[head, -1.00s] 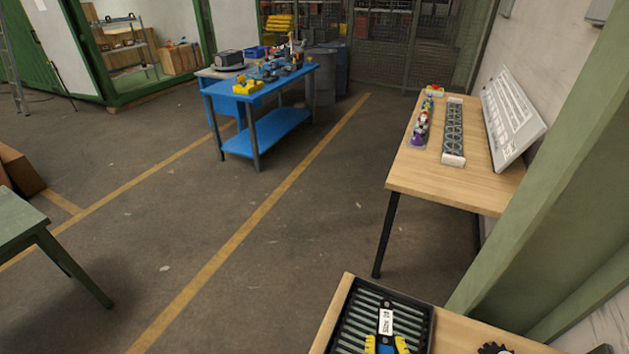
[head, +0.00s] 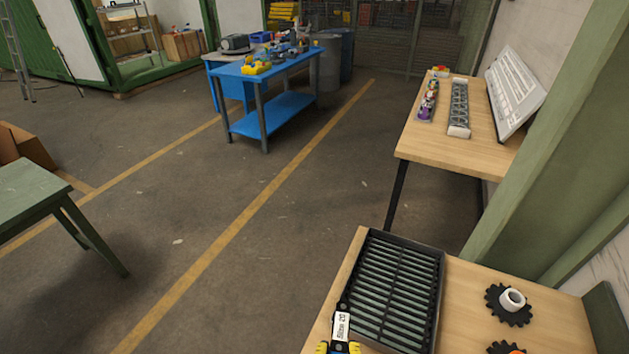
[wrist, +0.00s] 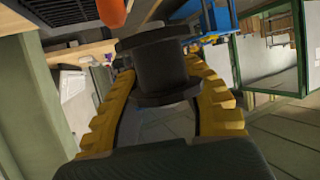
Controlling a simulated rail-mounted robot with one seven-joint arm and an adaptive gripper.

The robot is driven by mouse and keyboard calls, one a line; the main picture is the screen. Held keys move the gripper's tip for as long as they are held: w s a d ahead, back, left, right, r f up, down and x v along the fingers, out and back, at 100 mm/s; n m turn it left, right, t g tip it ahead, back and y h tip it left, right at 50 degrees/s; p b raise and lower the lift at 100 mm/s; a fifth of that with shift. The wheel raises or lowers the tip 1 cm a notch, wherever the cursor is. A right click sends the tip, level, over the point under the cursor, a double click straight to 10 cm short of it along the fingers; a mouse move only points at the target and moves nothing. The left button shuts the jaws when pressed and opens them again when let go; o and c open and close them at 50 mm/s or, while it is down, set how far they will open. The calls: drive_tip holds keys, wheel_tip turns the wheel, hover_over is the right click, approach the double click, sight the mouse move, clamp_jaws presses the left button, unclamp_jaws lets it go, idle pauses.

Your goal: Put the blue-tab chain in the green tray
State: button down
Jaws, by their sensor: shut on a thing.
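My gripper (wrist: 182,22) has yellow ribbed fingers and is shut on a black spool-shaped part (wrist: 162,68) in the wrist view. In the head view, yellow finger pieces and a white label show at the bottom edge, left of the black slatted tray (head: 441,300), which shows greenish strips between its slats. I cannot make out a blue-tab chain in either view, nor tell whether the held part belongs to it. A dark green panel or tray side (head: 604,318) stands at the table's right; which one is unclear.
A black gear with a white hub (head: 512,299) lies on the near wooden table (head: 470,285), with another gear at the bottom edge. An orange part (wrist: 112,12) shows near the fingers. A second wooden table (head: 430,146) and a blue bench (head: 262,122) stand farther off.

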drive_tip(key=s+a+b, duration=0.3)
drive_tip(key=a, duration=0.1)
wheel_tip(320, 180, up, 19)
drive_tip(key=w+n+y+p, duration=0.1)
drive_tip(key=n+y+p, duration=0.2)
drive_tip(key=p, duration=2.7)
drive_tip(key=shift+y, duration=0.5)
drive_tip(key=shift+w, duration=0.1)
